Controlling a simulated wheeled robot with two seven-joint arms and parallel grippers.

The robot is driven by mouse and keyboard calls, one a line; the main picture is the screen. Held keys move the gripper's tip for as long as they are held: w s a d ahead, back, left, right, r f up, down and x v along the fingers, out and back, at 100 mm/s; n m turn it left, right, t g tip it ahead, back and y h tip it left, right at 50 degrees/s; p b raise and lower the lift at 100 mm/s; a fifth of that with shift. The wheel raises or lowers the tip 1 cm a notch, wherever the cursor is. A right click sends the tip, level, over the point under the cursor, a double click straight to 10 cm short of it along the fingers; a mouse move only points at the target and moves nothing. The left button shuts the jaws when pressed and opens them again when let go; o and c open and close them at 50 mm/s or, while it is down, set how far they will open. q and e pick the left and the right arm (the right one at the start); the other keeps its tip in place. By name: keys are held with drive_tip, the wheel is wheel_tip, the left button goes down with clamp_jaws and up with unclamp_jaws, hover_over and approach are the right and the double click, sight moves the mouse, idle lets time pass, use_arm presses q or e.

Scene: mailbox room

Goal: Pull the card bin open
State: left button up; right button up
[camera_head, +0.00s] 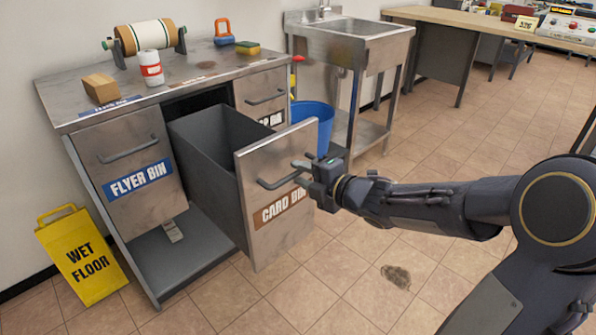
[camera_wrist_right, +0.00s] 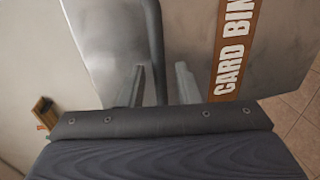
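The card bin (camera_head: 205,150) is a deep grey drawer with a steel front and a brown "CARD BIN" label (camera_head: 280,207). It stands well out from the counter, and its inside looks empty. Its bar handle (camera_head: 277,183) is on the front. My right gripper (camera_head: 298,174) is at the right end of this handle. In the right wrist view the two fingers (camera_wrist_right: 161,84) stand apart, with the handle (camera_wrist_right: 154,45) running between them and a gap beside it. My left gripper is not in view.
The flyer bin (camera_head: 125,170) is shut at the left, and another labelled bin (camera_head: 262,95) is behind. A yellow wet-floor sign (camera_head: 80,255) stands at the left. A blue bucket (camera_head: 318,120) is behind the card bin's front.

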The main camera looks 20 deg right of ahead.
drive_tip(key=p+v, duration=0.1)
drive_tip(key=v, duration=0.5)
drive_tip(key=shift+p, duration=0.3)
drive_tip(key=s+d+f+m+g+h, duration=0.1)
drive_tip(key=s+d+m+g+h, duration=0.2)
drive_tip(key=s+m+h, duration=0.9)
drive_tip(key=s+a+f+m+g+y, duration=0.5)
drive_tip(key=s+a+m+g+y, duration=0.1)
drive_tip(key=s+a+m+y, duration=0.45)
wheel_tip(320, 180, up, 30)
drive_tip(key=m+p, duration=0.1)
drive_tip(key=p, duration=2.9)
drive_tip(key=shift+s+a, duration=0.2)
drive_tip(key=shift+s, duration=0.15)
